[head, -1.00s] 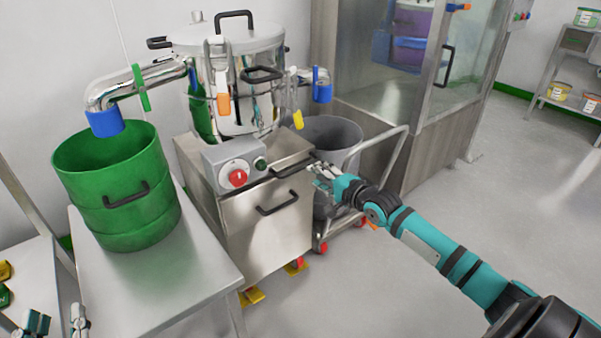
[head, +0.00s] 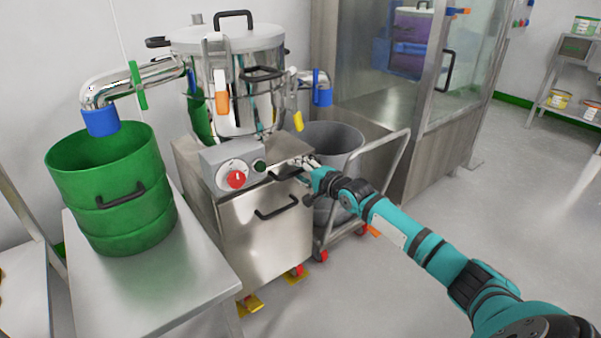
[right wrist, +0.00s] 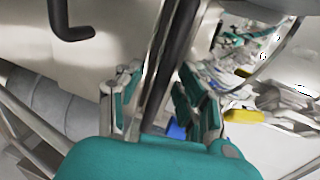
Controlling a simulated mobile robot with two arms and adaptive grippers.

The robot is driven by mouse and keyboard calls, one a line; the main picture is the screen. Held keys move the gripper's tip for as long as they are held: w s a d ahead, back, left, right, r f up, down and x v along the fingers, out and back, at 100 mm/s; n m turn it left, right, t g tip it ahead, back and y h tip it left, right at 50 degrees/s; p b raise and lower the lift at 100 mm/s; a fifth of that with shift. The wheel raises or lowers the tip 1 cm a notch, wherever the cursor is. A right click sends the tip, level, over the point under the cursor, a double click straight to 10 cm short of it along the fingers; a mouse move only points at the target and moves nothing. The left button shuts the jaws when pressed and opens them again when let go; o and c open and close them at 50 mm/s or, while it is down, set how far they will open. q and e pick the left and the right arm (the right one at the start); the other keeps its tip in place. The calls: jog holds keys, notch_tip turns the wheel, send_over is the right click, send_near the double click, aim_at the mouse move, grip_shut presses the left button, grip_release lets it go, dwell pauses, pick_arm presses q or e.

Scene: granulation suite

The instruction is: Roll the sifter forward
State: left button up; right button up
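The sifter is a shiny steel drum (head: 238,85) with a lid, on a steel cabinet base (head: 262,235) with red castors and yellow pedals at the floor. A control box with a red knob (head: 236,180) sits on its front corner. A black handle (head: 285,173) is at the right top edge of the base. My right gripper (head: 306,165) is at this handle. In the right wrist view a dark bar (right wrist: 172,60) runs between the separated fingers of the right gripper (right wrist: 158,100); contact cannot be told. My left gripper is out of view.
A green drum (head: 112,190) stands on a steel table (head: 175,285) at the left, under the sifter's blue-ended outlet pipe (head: 101,122). A grey bin (head: 335,142) on a trolley (head: 392,165) stands close at the right. A glass-fronted cabinet (head: 380,85) is behind. Floor at the right front is clear.

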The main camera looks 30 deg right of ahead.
jog(key=shift+c, duration=0.2)
grip_shut()
dwell(0.4)
